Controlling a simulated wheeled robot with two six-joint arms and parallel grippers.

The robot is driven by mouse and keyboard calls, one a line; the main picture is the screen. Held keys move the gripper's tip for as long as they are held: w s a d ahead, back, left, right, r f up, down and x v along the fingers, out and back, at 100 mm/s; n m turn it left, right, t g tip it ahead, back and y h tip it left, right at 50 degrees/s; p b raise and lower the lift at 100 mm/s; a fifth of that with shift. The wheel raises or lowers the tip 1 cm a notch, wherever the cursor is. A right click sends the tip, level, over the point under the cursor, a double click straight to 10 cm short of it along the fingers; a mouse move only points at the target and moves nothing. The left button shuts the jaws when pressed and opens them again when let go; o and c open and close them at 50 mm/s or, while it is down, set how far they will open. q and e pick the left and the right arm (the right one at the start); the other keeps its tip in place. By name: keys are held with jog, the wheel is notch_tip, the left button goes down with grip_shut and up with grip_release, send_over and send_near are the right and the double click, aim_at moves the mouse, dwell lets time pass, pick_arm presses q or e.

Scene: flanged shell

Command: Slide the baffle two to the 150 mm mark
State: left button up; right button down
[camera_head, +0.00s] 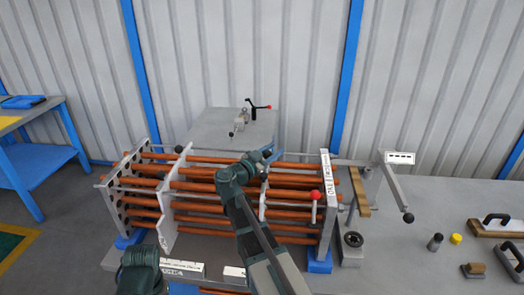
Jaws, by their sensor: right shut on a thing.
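A bundle of copper-coloured tubes (215,207) runs left to right between a grey end plate with holes (110,203) and a right end plate (328,215) with lettering. One thin grey baffle (167,222) stands on the tubes near the left end. Another baffle, which I take as baffle two (263,205), stands right of the middle. My right gripper (268,157) is at the top of this baffle and shut on it; my wrist and forearm hide much of the contact. My left gripper is not in view; only part of my arm shows at the lower left.
A red-knobbed lever (315,196) stands by the right end plate. A crank handle (407,216) and a black-holed block (352,243) are farther right. Hand tools (497,228) lie on the right of the bench. White label strips (182,269) lie in front; their marks are unreadable.

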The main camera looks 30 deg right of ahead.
jog(key=s+d, duration=0.1)
jog(key=d, duration=0.1)
jog(key=s+d, duration=0.1)
jog(key=d, duration=0.1)
jog(key=s+d, duration=0.2)
jog(key=shift+s, duration=0.1)
jog(key=c, duration=0.5)
grip_release()
jog(key=shift+s+d, duration=0.1)
jog(key=shift+d, duration=0.1)
jog(key=shift+a, duration=0.1)
jog(key=shift+a, duration=0.1)
